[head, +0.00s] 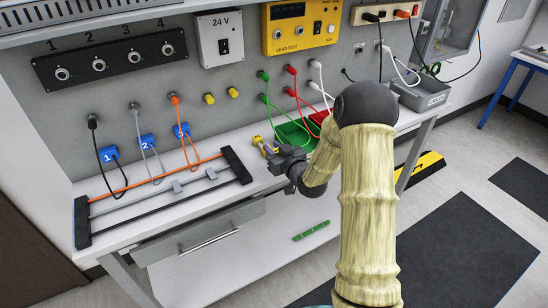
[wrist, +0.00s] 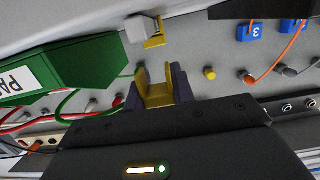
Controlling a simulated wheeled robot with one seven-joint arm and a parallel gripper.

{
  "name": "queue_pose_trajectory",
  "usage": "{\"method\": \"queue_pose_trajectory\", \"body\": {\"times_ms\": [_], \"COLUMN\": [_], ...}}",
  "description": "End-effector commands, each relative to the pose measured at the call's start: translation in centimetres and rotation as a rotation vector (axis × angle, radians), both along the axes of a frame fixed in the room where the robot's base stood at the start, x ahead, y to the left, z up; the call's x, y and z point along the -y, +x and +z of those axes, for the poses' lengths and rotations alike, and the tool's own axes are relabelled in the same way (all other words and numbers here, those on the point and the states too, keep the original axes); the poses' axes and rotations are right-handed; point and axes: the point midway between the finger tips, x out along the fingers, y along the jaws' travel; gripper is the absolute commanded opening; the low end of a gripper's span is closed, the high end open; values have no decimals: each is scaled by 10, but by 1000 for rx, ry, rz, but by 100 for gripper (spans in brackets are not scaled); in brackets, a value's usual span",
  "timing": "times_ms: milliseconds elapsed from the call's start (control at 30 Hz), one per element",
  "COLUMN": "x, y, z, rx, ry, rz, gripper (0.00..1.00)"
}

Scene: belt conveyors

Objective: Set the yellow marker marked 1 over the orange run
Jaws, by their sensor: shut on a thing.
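My gripper (head: 274,156) is above the bench at the right of the cable rack. In the wrist view my gripper (wrist: 157,88) has its dark fingers shut on a yellow, fork-shaped piece (wrist: 158,97), which I take to be the yellow marker; no number on it is legible. Another small yellow and grey piece (wrist: 147,31) shows beyond the fingers. In the head view small yellow parts (head: 258,141) show beside the gripper, partly hidden by it. The orange run (head: 150,180) is the rearmost of the lines across the rack, left of the gripper.
The rack's dark end bars (head: 82,222) stand on the bench, with a grey line bearing grey clips (head: 211,173) and a black line. Blue tags 1 (head: 108,154), 2 (head: 148,140) and 3 (head: 182,131) hang behind. A green bin (head: 293,134) stands right, near hanging cables.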

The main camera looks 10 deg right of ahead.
Motion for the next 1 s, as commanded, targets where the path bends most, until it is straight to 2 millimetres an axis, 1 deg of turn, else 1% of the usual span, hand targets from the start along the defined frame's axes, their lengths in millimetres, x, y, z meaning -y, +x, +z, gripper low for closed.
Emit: {"method": "queue_pose_trajectory", "body": {"times_ms": [233,300,533,767,800,867,900,1000], "x": [0,0,0,0,0,0,0,0], "y": [0,0,0,0,0,0,0,0], "z": [-32,-35,-35,-41,-40,-39,-39,-39], "rx": [-3,-1,0,-1,0,-1,-1,-1], "ry": [1,1,0,0,0,1,1,1], "rz": [0,0,0,0,0,0,0,0], "gripper": [4,4,4,4,31,42,46,46]}}
